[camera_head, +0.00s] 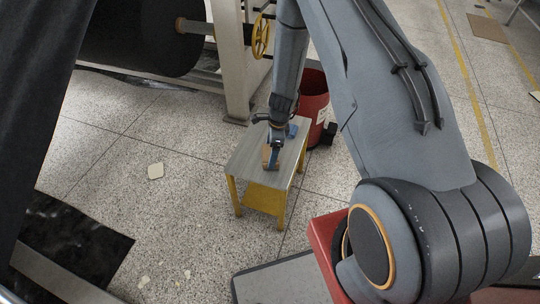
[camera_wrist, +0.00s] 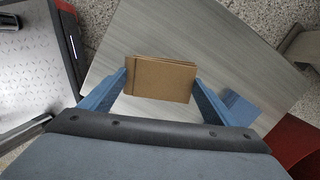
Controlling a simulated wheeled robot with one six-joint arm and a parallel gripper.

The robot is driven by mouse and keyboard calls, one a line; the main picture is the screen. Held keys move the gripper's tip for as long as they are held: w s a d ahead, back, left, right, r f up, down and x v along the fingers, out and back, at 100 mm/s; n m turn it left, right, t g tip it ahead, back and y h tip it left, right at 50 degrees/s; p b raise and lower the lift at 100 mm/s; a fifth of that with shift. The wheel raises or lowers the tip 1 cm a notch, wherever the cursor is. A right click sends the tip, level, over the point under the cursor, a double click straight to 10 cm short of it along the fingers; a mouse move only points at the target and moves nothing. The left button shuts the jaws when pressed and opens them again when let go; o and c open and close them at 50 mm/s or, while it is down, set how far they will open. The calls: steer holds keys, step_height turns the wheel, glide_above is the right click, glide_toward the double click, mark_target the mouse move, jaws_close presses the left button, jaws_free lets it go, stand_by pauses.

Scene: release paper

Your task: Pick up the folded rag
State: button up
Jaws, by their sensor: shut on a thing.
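The folded rag (camera_wrist: 160,80) is a tan-brown, layered rectangle, seen between the two blue fingers in the wrist view. In the head view the rag (camera_head: 266,153) is a small brown patch, partly hidden by my gripper (camera_head: 270,158). My gripper, also in the wrist view (camera_wrist: 161,74), is shut on the rag, with a finger at each of its short sides. The rag is over the small grey-topped table (camera_head: 246,156); whether it touches the top I cannot tell.
A small blue thing (camera_wrist: 238,107) lies on the table to the right of my gripper. A red bin (camera_head: 314,96) stands behind the table. A machine with a black roll (camera_head: 140,35) and yellow handwheel (camera_head: 261,36) is at the back left. Open speckled floor lies left of the table.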

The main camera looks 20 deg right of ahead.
step_height(320, 180, up, 10)
stand_by(0.6)
